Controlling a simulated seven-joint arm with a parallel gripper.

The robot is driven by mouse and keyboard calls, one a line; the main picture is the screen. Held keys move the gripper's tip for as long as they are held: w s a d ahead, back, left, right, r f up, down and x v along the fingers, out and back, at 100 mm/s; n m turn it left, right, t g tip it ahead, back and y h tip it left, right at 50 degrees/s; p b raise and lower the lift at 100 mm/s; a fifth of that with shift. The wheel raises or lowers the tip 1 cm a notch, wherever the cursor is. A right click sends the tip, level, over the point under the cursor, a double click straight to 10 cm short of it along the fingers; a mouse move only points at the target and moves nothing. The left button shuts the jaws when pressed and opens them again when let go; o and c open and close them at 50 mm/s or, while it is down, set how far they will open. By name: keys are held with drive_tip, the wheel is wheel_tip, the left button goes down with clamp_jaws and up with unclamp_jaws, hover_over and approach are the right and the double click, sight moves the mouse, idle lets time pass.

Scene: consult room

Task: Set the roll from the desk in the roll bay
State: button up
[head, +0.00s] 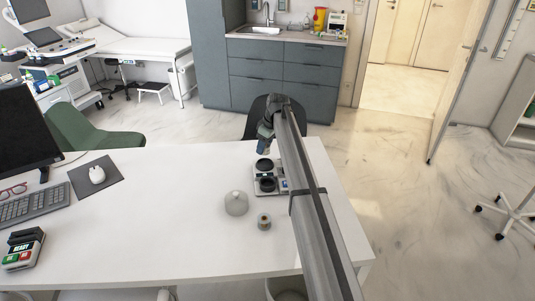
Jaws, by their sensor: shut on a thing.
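My gripper (263,149) points down over the far right part of the white desk and is shut on the roll. The hold is small and partly hidden from here. A dark round shape (264,164) shows just below the fingertips, and I cannot tell whether it is the held roll or part of the tray. The pale tray with the bays (257,192) lies on the desk below my gripper. A dark round bay (267,184) shows in its near part. My arm hides the tray's right side.
A pale, domed object (236,203) stands left of the tray's near end. A small spool-like object (264,223) with a brownish middle stands nearer. The desk's middle (170,210) is clear.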

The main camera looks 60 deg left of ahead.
sight(265, 153)
drive_tip(key=shift+d+f+n, duration=0.1)
drive_tip(key=shift+f+n, duration=0.05)
drive_tip(key=shift+n, duration=0.15)
drive_tip(key=shift+f, duration=1.9)
drive_tip(key=shift+f, duration=1.05)
idle(1.7)
drive_tip(key=o, duration=0.8)
drive_tip(key=shift+d, duration=0.1)
drive_tip(key=shift+r, duration=3.6)
